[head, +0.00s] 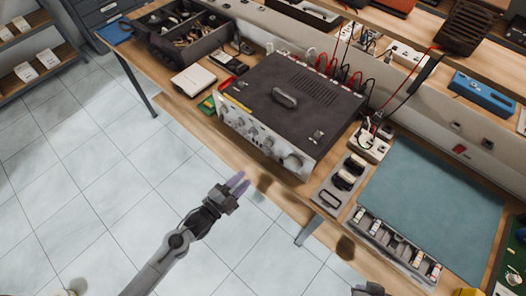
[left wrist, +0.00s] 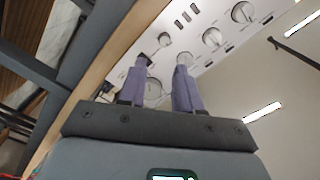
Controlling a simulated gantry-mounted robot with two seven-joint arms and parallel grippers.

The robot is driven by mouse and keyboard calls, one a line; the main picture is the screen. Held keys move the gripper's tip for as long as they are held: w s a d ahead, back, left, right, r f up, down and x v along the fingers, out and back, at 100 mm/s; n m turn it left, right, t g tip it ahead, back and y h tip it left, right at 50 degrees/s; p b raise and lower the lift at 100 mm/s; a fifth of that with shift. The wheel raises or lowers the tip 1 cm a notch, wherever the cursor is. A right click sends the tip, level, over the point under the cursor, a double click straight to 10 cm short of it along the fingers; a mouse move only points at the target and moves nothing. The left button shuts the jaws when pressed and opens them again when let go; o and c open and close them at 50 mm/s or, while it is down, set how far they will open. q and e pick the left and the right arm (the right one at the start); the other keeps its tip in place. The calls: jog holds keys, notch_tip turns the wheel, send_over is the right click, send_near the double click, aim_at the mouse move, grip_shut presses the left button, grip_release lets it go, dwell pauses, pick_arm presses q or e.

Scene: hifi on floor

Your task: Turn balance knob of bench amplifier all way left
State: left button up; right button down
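The bench amplifier (head: 300,88) is a dark-topped box with a silver front panel, standing on the wooden bench. Its front panel (head: 262,138) carries a row of knobs, with a large knob (head: 293,161) at the right end. The labels are too small to read, so I cannot tell which one is the balance knob. My left gripper (head: 239,183) is in front of the panel, apart from it. In the left wrist view its two purple fingers (left wrist: 163,78) are spread, with a round knob (left wrist: 153,92) seen between them. My right gripper (head: 368,290) barely shows at the bottom edge.
The tiled floor in front is clear.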

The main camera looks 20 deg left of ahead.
aim_at(266, 154)
pick_arm(q)
jog(key=x, duration=0.7)
jog(key=b+x, duration=0.1)
jog(key=x, duration=0.3)
jog(key=shift+w+a+r, duration=0.1)
jog(key=shift+a+r, duration=0.1)
jog(key=shift+r, duration=0.15)
grip_shut()
